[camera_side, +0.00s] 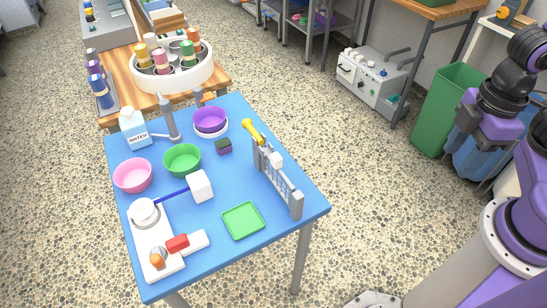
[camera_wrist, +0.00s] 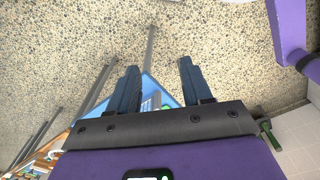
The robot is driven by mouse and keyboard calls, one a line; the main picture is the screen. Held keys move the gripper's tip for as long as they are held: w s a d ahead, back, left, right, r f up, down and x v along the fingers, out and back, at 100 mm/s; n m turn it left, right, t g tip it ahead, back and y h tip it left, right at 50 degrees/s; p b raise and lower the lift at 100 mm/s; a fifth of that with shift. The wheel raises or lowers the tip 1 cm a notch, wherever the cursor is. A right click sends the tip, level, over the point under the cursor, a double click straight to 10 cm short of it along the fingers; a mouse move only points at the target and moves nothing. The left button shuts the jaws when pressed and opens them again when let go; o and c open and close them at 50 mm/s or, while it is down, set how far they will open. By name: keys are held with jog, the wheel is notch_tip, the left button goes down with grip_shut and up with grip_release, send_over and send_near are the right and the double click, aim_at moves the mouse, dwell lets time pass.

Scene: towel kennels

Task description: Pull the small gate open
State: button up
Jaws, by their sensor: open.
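The small grey gate (camera_side: 281,183) stands upright between two posts along the right edge of the blue table (camera_side: 225,180) in the side view. It looks closed, in line with its posts. A small white piece (camera_side: 277,160) shows at its top. My gripper (camera_wrist: 158,66) is open and empty in the wrist view, its two dark fingers spread apart. It is away from the gate and touches nothing. Part of the blue table shows behind the fingers. I cannot make out the gate clearly in the wrist view.
A yellow-handled thing (camera_side: 252,130) lies by the gate's far post. The floor right of the gate is free.

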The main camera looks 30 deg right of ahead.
jog(key=w+a+r+m, duration=0.3)
jog(key=w+a+m, duration=0.3)
jog(key=w+a, duration=0.65)
jog(key=m, duration=0.7)
send_near(276, 156)
notch_tip(276, 156, down, 10)
jog(key=shift+w+a+f, duration=0.1)
grip_shut()
